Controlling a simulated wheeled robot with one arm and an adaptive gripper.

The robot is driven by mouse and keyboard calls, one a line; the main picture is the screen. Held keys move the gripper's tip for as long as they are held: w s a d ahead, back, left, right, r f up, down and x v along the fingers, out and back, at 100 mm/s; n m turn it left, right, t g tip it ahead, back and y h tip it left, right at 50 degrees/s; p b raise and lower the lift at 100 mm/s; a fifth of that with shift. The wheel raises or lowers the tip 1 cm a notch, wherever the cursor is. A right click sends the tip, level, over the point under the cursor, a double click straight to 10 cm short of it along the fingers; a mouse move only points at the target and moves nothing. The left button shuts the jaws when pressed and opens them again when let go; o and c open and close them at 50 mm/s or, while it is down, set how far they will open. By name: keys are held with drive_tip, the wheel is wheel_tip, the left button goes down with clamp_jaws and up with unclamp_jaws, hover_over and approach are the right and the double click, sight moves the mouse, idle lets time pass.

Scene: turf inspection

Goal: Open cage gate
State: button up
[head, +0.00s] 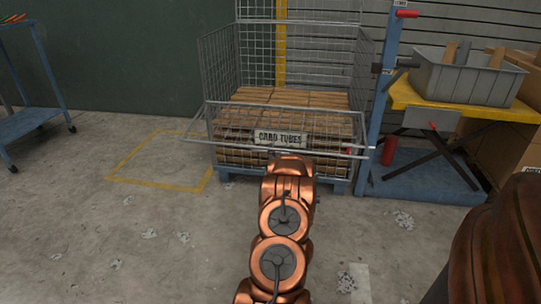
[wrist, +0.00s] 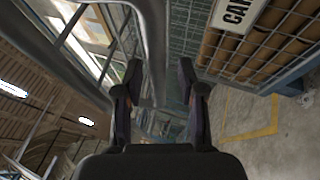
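The wire cage (head: 206,75) stands ahead in the head view, stacked with brown card tubes (head: 290,98). Its upper front is open. The gate (head: 195,139), a grey wire-and-bar frame, is tilted down and out at the front, around the "CARD TUBES" label (head: 279,138). My gripper is hidden behind my copper arm in the head view. In the wrist view my gripper (wrist: 160,76) has its two dark fingers apart. A grey bar (wrist: 153,40) runs between them, nearer the left finger; I cannot tell whether they touch. The label (wrist: 236,12) shows at the upper right.
A blue post (head: 382,95) with red-ended handles stands right of the cage. Beside it is a yellow-topped table (head: 405,95) with a grey bin (head: 466,80). A blue cart (head: 30,122) is far left. Floor inside the yellow outline (head: 150,165) is clear.

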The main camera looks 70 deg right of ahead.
drive_tip(key=shift+d+r, duration=0.1)
drive_tip(key=shift+d, duration=0.05)
clamp_jaws()
idle(0.7)
